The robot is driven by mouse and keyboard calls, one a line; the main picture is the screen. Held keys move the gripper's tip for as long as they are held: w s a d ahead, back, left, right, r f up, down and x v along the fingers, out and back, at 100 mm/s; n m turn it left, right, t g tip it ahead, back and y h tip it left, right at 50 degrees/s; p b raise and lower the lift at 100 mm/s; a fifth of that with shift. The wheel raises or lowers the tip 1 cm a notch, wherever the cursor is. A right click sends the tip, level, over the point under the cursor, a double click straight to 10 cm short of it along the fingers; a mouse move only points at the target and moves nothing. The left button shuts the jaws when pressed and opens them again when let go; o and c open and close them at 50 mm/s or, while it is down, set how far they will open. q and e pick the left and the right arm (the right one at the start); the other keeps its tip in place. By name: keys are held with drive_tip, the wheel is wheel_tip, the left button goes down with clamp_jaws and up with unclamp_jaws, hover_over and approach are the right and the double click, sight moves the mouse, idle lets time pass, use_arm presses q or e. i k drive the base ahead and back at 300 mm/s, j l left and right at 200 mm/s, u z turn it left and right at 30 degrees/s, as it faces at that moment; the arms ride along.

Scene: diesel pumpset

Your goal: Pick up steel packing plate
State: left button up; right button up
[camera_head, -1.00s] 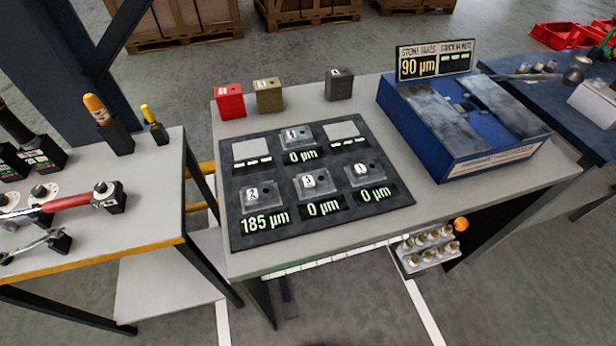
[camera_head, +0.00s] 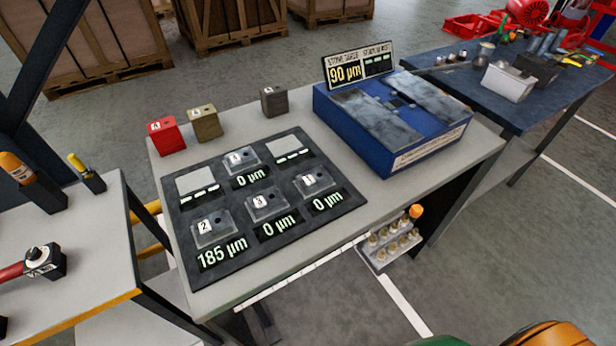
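No gripper of mine shows in the head view. On the pale table, a dark board (camera_head: 335,207) holds several clear-topped stations with numbered tags and green readouts; one reads 185 µm and three read 0 µm. Behind the board stand a red block (camera_head: 166,136), an olive-brown block (camera_head: 205,122) and a dark grey block (camera_head: 274,101). To the right is a blue box (camera_head: 390,125) with two grey slabs on top and a sign (camera_head: 358,67) reading 90 µm. I cannot tell which piece is the steel packing plate.
A side table (camera_head: 85,235) with tools stands at the left. A dark blue bench (camera_head: 520,115) holds a white bin (camera_head: 508,82). A rack of small parts (camera_head: 390,243) sits below the table's right edge. Wooden crates (camera_head: 230,20) stand behind. Floor at the right is clear.

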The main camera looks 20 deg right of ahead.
sight(217, 225)
drive_tip(key=j+z, duration=0.75)
drive_tip(key=k+j+z, duration=0.2)
drive_tip(key=j+z, duration=0.15)
drive_tip(key=k+j+z, duration=0.15)
drive_tip(key=j+z, duration=0.2)
drive_tip(key=k+j+z, duration=0.2)
drive_tip(key=j+z, duration=0.2)
